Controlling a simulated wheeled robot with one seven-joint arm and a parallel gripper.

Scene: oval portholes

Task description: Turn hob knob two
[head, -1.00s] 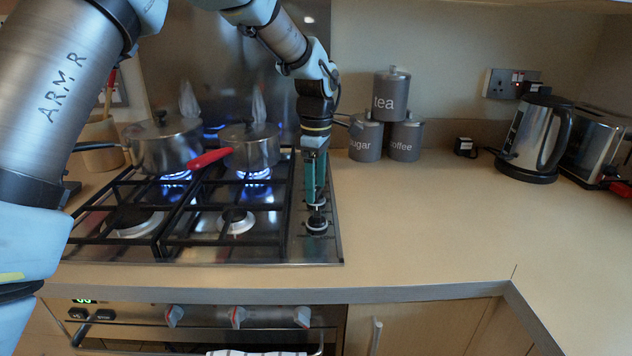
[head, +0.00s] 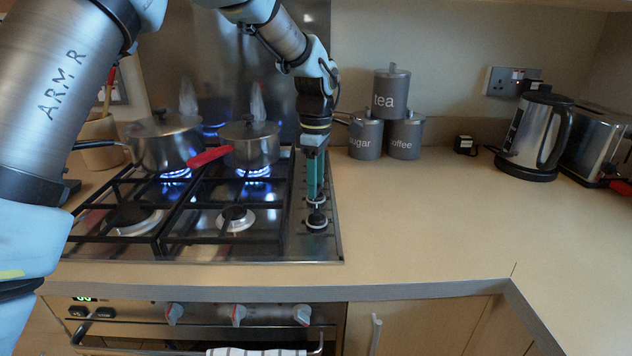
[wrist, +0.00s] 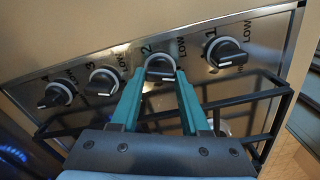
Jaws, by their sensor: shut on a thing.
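Hob knob two (wrist: 158,65) is a black knob with a pale ring, marked 2, in the wrist view. My gripper (wrist: 160,77) has its two green fingers on either side of it, shut on the knob. In the head view my gripper (head: 315,196) points straight down at the knob strip on the hob's right side, and its fingers hide most of knob two. Knob one (wrist: 229,54) is to the right of it in the wrist view, and knob three (wrist: 102,81) is to the left. Knob four (wrist: 55,95) is at the far left.
Two steel pans (head: 165,143) (head: 251,145) stand over lit back burners, with a red handle (head: 209,156) pointing left. Black pan supports (head: 180,215) lie beside the knobs. Grey canisters (head: 405,138) stand behind on the right.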

